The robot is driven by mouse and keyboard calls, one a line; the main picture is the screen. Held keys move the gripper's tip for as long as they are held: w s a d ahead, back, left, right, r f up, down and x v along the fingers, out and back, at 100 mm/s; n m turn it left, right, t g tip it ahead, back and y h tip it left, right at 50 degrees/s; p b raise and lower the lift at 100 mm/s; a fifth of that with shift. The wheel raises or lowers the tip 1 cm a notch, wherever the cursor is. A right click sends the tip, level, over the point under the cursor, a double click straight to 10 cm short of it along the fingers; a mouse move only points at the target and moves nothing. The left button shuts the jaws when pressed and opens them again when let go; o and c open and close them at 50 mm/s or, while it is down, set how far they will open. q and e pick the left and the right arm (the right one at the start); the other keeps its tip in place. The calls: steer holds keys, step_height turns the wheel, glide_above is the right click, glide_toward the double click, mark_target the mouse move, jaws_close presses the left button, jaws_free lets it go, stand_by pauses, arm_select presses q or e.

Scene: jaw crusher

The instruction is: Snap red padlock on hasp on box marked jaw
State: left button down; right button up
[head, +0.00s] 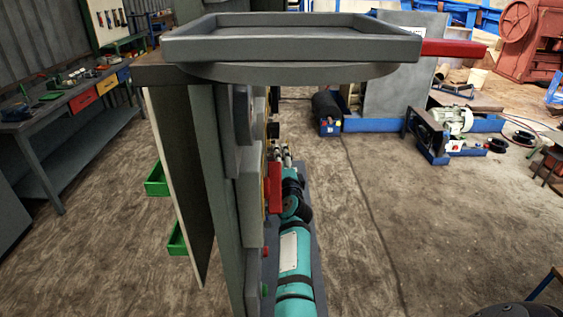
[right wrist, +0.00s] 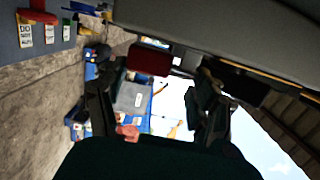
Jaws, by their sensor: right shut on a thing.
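In the right wrist view, my right gripper (right wrist: 158,80) has its two dark fingers on either side of a dark red block (right wrist: 150,59), which I take for the red padlock. The block is in shadow and its shackle cannot be made out. In the head view a grey panel (head: 227,190) stands edge-on to me, with several grey boxes (head: 250,195) on its right face. The fronts of these boxes face away, so no marking or hasp is readable. A red part (head: 274,188) sits close beside that face. My left gripper is not in view.
A grey tray (head: 290,47) tops the panel, with a red bar (head: 452,48) beyond its right end. A workbench (head: 60,115) stands at left. Green bins (head: 157,180) are left of the panel. Tagged items (right wrist: 27,34) hang in the wrist view.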

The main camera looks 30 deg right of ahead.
steer(key=shift+w+a, duration=0.3)
steer(key=shift+a, duration=0.15)
steer(key=o, duration=1.4)
steer(key=s+d, duration=0.4)
steer(key=d, duration=0.3)
steer(key=shift+s+d, duration=0.35)
stand_by(0.6)
